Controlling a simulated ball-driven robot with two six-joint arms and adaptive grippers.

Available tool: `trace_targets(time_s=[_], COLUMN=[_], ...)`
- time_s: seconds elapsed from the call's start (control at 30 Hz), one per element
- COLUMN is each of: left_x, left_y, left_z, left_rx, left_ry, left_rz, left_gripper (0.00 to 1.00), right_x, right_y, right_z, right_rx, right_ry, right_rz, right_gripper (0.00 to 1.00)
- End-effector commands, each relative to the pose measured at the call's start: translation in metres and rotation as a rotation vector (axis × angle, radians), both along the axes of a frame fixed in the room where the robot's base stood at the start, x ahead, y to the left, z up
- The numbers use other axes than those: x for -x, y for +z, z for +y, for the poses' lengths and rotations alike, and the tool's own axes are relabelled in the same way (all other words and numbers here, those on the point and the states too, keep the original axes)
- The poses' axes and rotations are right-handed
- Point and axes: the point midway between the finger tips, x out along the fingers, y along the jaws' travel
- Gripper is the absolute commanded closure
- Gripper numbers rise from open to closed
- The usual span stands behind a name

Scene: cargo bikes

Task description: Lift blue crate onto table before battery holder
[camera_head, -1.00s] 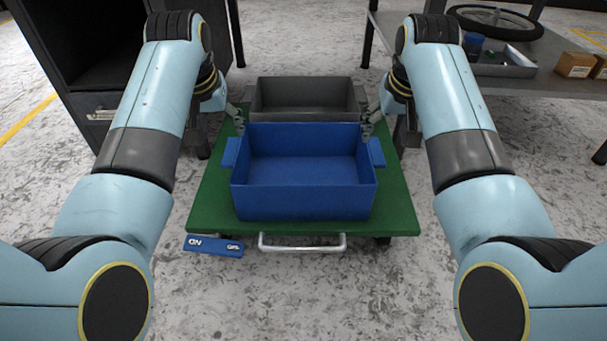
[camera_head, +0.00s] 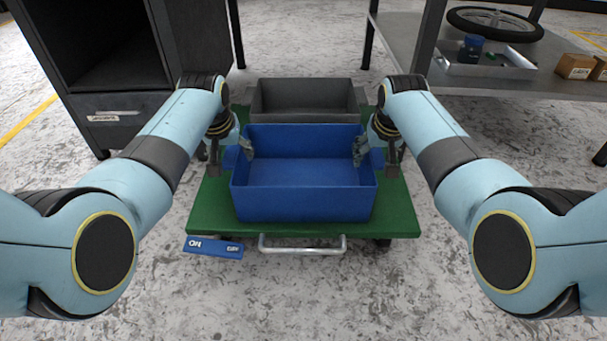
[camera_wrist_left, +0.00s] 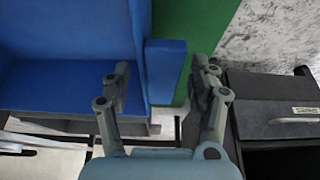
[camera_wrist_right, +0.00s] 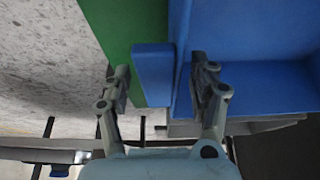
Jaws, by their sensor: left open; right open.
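The empty blue crate (camera_head: 303,200) sits upright on a green cart top (camera_head: 395,215). It has a blue tab handle on each side. My left gripper (camera_head: 247,150) is at the crate's left handle; in the left wrist view its open fingers (camera_wrist_left: 160,90) stand either side of that handle (camera_wrist_left: 166,68), one inside the crate. My right gripper (camera_head: 362,150) is at the right handle; in the right wrist view its open fingers (camera_wrist_right: 162,85) straddle that handle (camera_wrist_right: 153,72). No battery holder can be made out.
A grey crate (camera_head: 305,97) stands just behind the blue one on the cart. A grey table (camera_head: 415,45) at the back right bears a wheel (camera_head: 495,22), a metal tray (camera_head: 485,66) and small boxes (camera_head: 575,66). A dark cabinet (camera_head: 95,70) stands left. The cart has a front handle (camera_head: 302,247).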

Motion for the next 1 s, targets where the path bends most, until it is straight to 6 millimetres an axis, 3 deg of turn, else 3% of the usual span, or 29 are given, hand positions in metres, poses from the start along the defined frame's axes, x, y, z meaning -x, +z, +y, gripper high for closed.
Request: trace_targets(time_s=[0.13,0.6,1.0], left_x=[0.0,0.0001,-0.0011], left_y=[0.0002,0.0004,0.0018], left_z=[0.0001,0.0002,0.001], left_rx=[0.0,-0.001,-0.004], left_ry=[0.0,-0.001,-0.001], left_rz=[0.0,0.0,-0.003], left_gripper=[0.39,1.0,1.0], right_x=[0.0001,0.0004,-0.0008], right_y=[0.0002,0.0001,0.0015], right_z=[0.0,-0.0004,-0.0013], right_rx=[0.0,0.001,0.003], right_ry=[0.0,0.001,0.0], right_rz=[0.0,0.001,-0.002], right_gripper=[0.39,1.0,1.0])
